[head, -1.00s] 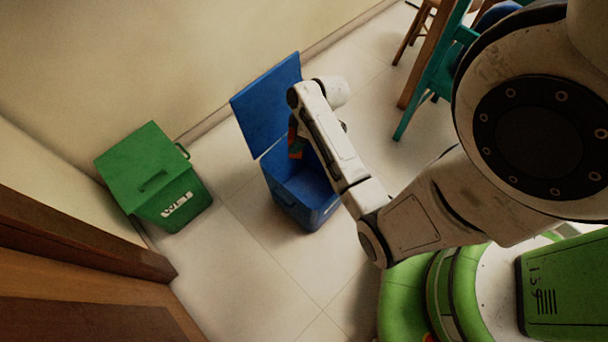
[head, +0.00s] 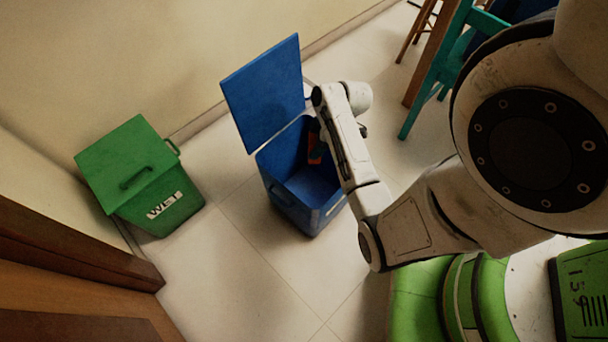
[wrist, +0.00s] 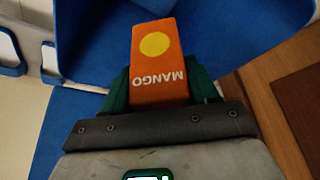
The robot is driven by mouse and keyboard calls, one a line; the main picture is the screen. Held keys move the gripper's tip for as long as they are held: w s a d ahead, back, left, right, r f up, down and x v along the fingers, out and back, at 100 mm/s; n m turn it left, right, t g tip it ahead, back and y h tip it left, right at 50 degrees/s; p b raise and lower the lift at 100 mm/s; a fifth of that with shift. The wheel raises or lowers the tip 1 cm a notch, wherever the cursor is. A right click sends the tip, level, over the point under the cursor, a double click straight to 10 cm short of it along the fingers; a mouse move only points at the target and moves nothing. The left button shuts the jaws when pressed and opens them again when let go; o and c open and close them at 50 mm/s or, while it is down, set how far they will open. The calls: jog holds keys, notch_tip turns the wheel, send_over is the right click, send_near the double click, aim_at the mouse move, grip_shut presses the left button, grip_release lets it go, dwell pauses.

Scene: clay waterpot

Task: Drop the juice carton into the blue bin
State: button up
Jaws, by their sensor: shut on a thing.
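The juice carton (wrist: 158,62) is orange with a yellow circle and the word MANGO, upside down in the wrist view. My gripper (wrist: 160,88) is shut on it, with a green finger on each side. In the head view the carton (head: 315,150) shows as a small orange-red patch, partly hidden by my arm. The blue bin (head: 290,203) stands on the floor with its lid raised at the back left. The carton is over the right part of its opening; its exact height is hard to tell. Blue bin surfaces (wrist: 90,40) surround the carton in the wrist view.
A green bin (head: 160,205) with a shut lid and white lettering stands to the left. The wall (head: 130,60) runs behind both bins. A teal chair (head: 430,80) is at the upper right. Brown wood (head: 60,250) fills the lower left. Tiled floor in front is clear.

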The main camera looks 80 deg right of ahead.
notch_tip(320, 180, down, 2)
jog(key=shift+f+b, duration=0.1)
jog(key=shift+b, duration=0.65)
jog(key=o, duration=1.1)
jog(key=p+v, duration=0.5)
jog(key=v, duration=0.6)
